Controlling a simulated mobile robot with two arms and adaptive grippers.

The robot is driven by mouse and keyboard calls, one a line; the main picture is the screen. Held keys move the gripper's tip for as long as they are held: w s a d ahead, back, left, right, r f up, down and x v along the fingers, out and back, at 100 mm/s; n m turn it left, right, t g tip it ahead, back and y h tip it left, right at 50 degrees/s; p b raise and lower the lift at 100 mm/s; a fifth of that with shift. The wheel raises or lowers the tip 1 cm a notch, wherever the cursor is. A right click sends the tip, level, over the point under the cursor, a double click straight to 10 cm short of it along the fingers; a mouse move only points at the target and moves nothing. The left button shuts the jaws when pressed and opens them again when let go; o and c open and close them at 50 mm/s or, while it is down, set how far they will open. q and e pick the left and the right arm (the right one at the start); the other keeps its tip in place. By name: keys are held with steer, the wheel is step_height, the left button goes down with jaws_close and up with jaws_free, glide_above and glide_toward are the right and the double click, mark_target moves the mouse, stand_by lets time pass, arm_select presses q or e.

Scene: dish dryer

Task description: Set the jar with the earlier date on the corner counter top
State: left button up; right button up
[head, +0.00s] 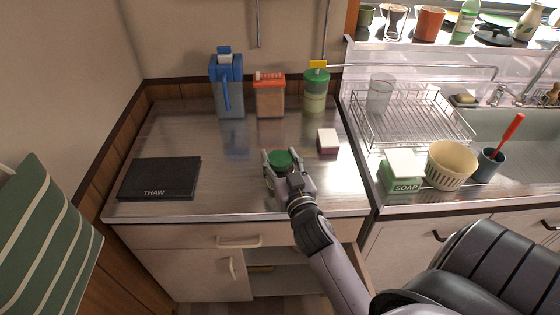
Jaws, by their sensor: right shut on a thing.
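A jar with a dark green lid (279,161) is at the front middle of the steel corner counter top (225,180). My right gripper (281,156) is shut on this jar, with a finger on either side of the lid. The gripper hides most of the jar's body, and I cannot tell whether its base touches the counter. A second green-lidded jar (315,97) with pale green contents stands upright at the back right of the counter, a yellow piece on its lid. No date is readable on either jar. My left gripper is not in view.
A blue pitcher (228,92) and a red-topped container (269,100) stand at the back. A small white-topped box (327,142) sits right of the gripper. A black THAW mat (160,178) lies at left. The dish rack (410,118) and soap box (402,172) are at right.

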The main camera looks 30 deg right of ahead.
stand_by(0.3)
steer(key=o, duration=1.5)
steer(key=shift+f, duration=0.1)
steer(key=shift+o, duration=0.2)
steer(key=shift+s+a, duration=0.15)
steer(key=shift+s, duration=0.2)
steer(key=b+v, duration=0.1)
steer(key=v, duration=0.6)
